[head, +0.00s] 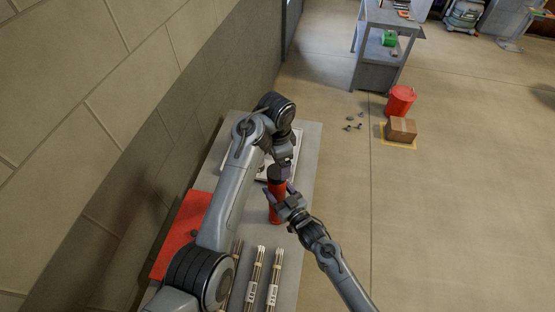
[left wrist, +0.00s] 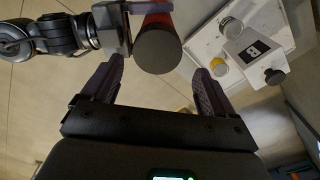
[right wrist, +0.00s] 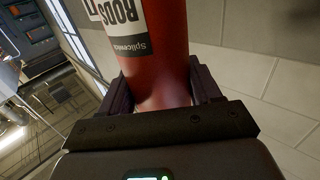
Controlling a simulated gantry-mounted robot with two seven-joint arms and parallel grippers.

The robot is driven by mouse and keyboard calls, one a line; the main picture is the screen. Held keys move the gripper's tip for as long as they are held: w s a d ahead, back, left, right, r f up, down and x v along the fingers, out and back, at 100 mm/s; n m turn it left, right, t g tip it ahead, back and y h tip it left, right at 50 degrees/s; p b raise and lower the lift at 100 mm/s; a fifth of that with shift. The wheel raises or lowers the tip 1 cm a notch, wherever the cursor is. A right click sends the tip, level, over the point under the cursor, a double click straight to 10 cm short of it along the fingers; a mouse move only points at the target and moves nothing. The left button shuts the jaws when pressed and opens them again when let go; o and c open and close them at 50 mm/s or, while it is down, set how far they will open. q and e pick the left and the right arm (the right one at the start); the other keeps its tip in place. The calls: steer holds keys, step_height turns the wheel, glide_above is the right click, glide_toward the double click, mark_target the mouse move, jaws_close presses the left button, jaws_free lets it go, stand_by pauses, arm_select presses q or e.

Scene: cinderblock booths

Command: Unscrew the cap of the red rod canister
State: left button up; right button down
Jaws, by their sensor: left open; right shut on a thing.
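The red rod canister (head: 274,212) stands roughly upright over the bench in the head view. My right gripper (head: 287,202) is shut on its body. In the right wrist view the red canister (right wrist: 163,50) with its white label fills the space between the fingers. My left gripper (head: 280,166) is above the canister's top, pointing down. In the left wrist view the dark round cap (left wrist: 158,52) faces me, and the open fingers of my left gripper (left wrist: 157,88) are spread to either side, apart from it. The cap is mostly hidden in the head view.
Bundles of rods (head: 254,278) lie on the grey bench (head: 308,145), beside a red flat thing (head: 181,233). A white tray (left wrist: 205,48) with jars lies behind the canister. On the floor stand a red bucket (head: 401,100) and a cardboard box (head: 401,129). A wall borders the left.

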mark_target(277, 171)
arm_select(q)
steer(key=m, duration=0.3)
steer(key=shift+s+a+r, duration=0.25)
steer(key=shift+a+r, duration=0.15)
steer(key=m, duration=0.2)
steer(key=r+m, duration=0.1)
steer(key=m, duration=0.5)
steer(key=r+m, duration=0.1)
steer(key=m, duration=0.2)
steer(key=shift+d+r+m, duration=0.15)
steer(key=shift+m, duration=0.55)
steer(key=shift+f, duration=3.9)
steer(key=shift+c, duration=0.4)
